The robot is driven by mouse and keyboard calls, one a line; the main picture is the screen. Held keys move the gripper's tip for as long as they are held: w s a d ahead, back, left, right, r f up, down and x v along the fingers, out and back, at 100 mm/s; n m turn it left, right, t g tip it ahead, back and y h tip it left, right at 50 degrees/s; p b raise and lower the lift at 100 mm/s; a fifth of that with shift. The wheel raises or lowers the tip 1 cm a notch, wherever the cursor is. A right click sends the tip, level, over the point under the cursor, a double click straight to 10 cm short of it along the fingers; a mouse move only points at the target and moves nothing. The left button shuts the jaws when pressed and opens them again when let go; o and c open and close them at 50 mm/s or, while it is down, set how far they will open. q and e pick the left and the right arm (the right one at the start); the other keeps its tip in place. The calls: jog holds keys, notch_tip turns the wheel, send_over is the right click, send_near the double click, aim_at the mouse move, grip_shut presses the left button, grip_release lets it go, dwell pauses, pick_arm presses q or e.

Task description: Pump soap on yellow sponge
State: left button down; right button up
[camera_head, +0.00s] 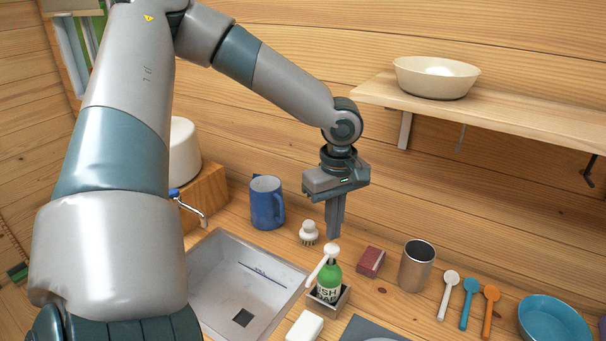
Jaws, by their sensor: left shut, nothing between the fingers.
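A green soap bottle (328,278) with a white pump head stands upright in a small holder (343,300) on the wooden counter, right of the sink. Its spout points down to the left. A pale, off-white block (305,327), possibly the sponge, lies in front of the bottle at the sink's right edge; no clearly yellow sponge shows. My left gripper (333,237) points straight down with its fingers shut and empty. The fingertips appear just above or behind the pump head; I cannot tell whether they touch it. My right gripper is out of view.
A sink (240,285) with a tap (190,207) lies left. Nearby stand a blue mug (266,203), a white brush (309,233), a dark red block (370,262), a metal cup (416,266), several spoons and a blue bowl (553,322). A shelf (500,112) holds a cream bowl (436,78).

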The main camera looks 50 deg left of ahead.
pick_arm(q)
notch_tip(320, 180, up, 4)
jog(key=p, duration=0.2)
jog(key=shift+r+p, duration=0.1)
jog(key=shift+p, duration=0.3)
dwell(0.5)
